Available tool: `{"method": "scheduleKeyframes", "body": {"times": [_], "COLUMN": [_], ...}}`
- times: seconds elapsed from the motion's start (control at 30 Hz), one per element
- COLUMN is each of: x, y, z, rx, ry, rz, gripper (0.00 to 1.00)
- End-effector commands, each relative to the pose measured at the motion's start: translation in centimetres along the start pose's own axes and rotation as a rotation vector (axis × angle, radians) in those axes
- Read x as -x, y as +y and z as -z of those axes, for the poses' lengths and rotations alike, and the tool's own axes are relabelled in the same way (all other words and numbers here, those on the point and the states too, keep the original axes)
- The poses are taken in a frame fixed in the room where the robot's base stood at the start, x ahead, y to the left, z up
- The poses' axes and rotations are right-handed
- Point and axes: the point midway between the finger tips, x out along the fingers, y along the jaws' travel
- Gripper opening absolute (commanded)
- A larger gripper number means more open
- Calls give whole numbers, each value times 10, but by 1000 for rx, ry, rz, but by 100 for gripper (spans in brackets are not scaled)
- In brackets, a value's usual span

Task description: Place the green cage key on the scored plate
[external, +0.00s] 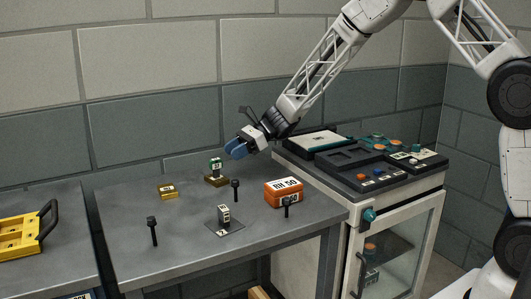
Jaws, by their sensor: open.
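A small upright piece with a green and white top (215,164), which looks like the green cage key, stands on a brass-brown block (216,181) toward the back of the grey bench. A thin dark square plate (236,231) lies nearer the front, with a grey labelled block (224,213) standing on it. I cannot make out scoring on that plate. My gripper (236,149), with blue fingers, is above and just right of the green-topped piece, apart from it. It is open and appears empty.
A second brass block (168,191) sits to the left. Black posts (153,231) stand on the bench, one by an orange box (284,193) at right. A cabinet on the right carries black trays (365,165) with small parts. A yellow case (20,238) lies far left.

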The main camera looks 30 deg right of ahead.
Motion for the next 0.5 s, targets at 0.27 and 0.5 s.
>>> {"method": "scheduleKeyframes", "body": {"times": [0.27,0.5], "x": [34,41], "y": [0,0], "z": [0,0], "rx": [-1,-1], "ry": [0,0], "rz": [1,0], "gripper": [42,42]}}
